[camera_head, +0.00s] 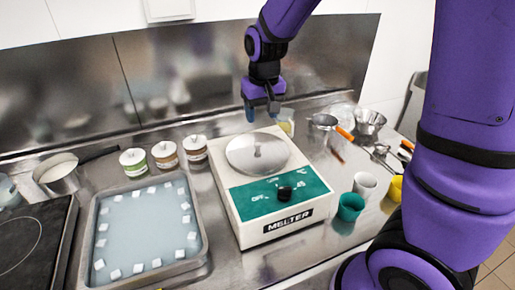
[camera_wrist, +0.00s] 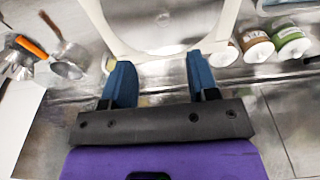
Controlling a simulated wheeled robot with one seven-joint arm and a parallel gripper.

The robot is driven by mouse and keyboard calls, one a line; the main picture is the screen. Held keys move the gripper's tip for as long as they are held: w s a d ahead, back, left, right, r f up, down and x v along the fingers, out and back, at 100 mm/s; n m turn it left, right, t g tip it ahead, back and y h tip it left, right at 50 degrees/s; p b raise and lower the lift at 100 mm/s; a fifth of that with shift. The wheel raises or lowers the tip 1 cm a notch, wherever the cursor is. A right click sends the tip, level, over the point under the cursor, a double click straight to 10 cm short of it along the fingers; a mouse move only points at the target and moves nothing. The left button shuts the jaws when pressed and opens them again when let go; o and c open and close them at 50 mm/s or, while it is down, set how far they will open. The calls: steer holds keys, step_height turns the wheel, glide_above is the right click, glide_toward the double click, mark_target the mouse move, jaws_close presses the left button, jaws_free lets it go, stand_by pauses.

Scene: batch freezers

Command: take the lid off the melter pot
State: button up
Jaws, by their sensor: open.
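The melter (camera_head: 285,229) is a white box with a green control panel and a black knob, standing on the steel counter. Its round metallic lid (camera_head: 245,160) lies on top, with a small knob (camera_head: 257,152) in the middle. My gripper (camera_head: 262,113) is open and empty, pointing down above and behind the lid, apart from it. In the wrist view, my gripper's blue fingertips (camera_wrist: 160,68) are spread near the melter's back edge, and the pale lid (camera_wrist: 140,25) with its knob (camera_wrist: 163,20) shows beyond them. The pot under the lid is hidden.
A tray of liquid (camera_head: 203,254) with white cubes sits left of the melter. Several lidded jars (camera_head: 166,154) stand behind the tray. A yellowish cup (camera_head: 286,121) stands close behind the melter. Cups (camera_head: 351,206) and an orange-handled pan (camera_head: 325,121) are on the right.

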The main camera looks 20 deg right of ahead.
mark_target(258, 143)
steer(key=shift+w+a+f, duration=0.1)
steer(key=shift+w+f, duration=0.1)
steer(key=shift+f, duration=1.5)
steer(key=shift+w+a+f, duration=0.1)
steer(key=shift+w+f, duration=0.15)
steer(key=shift+f, duration=1.5)
steer(key=shift+w+a+f, duration=0.1)
steer(key=shift+w+f, duration=0.1)
steer(key=shift+f, duration=1.5)
jaws_close()
steer(key=shift+d+r, duration=0.1)
steer(key=shift+r, duration=0.05)
